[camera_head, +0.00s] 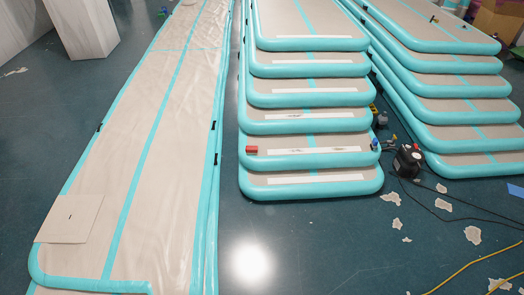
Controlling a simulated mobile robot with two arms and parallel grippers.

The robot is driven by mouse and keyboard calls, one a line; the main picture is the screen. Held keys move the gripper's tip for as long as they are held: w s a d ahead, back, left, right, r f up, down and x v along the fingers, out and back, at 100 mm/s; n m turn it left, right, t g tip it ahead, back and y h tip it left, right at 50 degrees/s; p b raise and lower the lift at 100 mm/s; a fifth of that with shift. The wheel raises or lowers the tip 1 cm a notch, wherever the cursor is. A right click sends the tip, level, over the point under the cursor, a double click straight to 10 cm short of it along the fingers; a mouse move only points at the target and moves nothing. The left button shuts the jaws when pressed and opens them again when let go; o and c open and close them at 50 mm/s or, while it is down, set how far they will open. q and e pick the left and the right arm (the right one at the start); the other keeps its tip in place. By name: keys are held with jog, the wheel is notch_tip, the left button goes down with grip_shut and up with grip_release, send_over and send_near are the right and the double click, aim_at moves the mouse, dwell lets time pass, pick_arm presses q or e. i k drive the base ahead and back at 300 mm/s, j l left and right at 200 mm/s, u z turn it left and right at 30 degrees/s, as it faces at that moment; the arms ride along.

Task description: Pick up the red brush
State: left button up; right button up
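A small red block-like object (252,149), the only thing here that could be the red brush, lies at the left front of the middle stack of inflatable tracks (310,189). It is on one of the lower layers, near the teal edge. It is too small to make out bristles or a handle. Neither of my grippers is in view.
A long flat track (150,130) runs along the left, with a beige square sheet (70,218) on it. Another track stack (470,145) stands at the right. A black pump (407,161) with cables sits between the stacks. Peeled patches (473,234) mark the open blue floor.

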aim_at(250, 150)
jog(key=u, duration=0.2)
jog(key=i+l+u, duration=0.15)
jog(key=i+u, duration=0.25)
jog(key=i+l+u, duration=0.25)
jog(key=u, duration=0.15)
